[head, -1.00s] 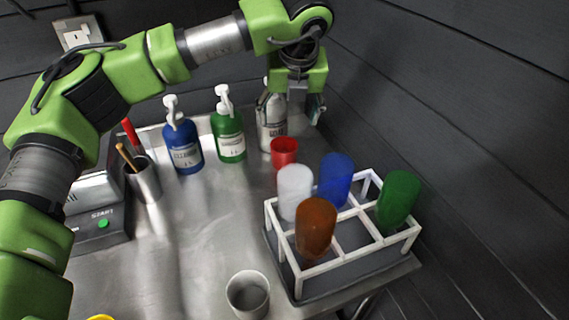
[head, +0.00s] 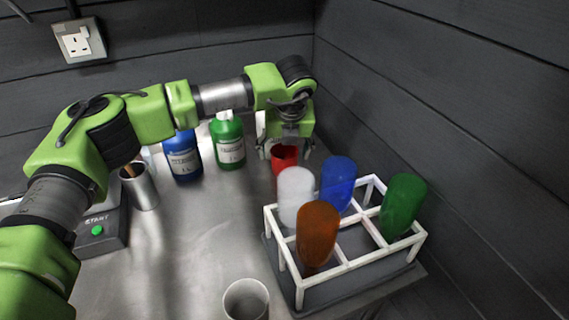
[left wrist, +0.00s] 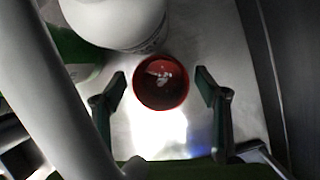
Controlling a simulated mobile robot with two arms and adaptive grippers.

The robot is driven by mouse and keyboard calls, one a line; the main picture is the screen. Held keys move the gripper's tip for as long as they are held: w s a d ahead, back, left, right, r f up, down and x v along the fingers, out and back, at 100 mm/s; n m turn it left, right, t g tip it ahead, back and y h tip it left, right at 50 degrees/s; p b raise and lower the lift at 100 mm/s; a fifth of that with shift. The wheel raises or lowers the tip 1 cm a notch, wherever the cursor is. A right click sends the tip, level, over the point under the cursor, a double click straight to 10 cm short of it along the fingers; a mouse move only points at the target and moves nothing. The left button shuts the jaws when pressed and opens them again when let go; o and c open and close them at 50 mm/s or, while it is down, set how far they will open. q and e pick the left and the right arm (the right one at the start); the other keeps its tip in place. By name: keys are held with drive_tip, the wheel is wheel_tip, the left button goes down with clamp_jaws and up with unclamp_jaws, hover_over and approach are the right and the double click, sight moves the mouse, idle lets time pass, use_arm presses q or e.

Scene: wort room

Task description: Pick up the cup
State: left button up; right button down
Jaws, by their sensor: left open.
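A small red cup (head: 285,157) stands on the metal table behind the rack, partly hidden by the rack's white cup in the head view. In the left wrist view the red cup (left wrist: 160,83) is seen from above, its open mouth facing the camera. My left gripper (head: 289,149) is open and empty above it. In the left wrist view its two fingers (left wrist: 160,85) lie apart on either side of the red cup, with gaps between. My right gripper is not in view.
A white rack (head: 345,266) holds white, brown, blue and green cups. A grey-white cup (head: 246,300) stands at the front. Blue (head: 183,156) and green (head: 229,143) bottles stand left of the gripper. A white bottle (left wrist: 115,20) is close behind the red cup.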

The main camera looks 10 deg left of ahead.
use_arm(q)
drive_tip(key=shift+w+a+f, duration=0.1)
drive_tip(key=shift+w+f, duration=0.1)
drive_tip(key=shift+f, duration=0.35)
drive_tip(key=shift+r, duration=0.1)
drive_tip(key=c, duration=1.3)
drive_tip(key=shift+o, duration=0.2)
drive_tip(key=shift+r, duration=0.1)
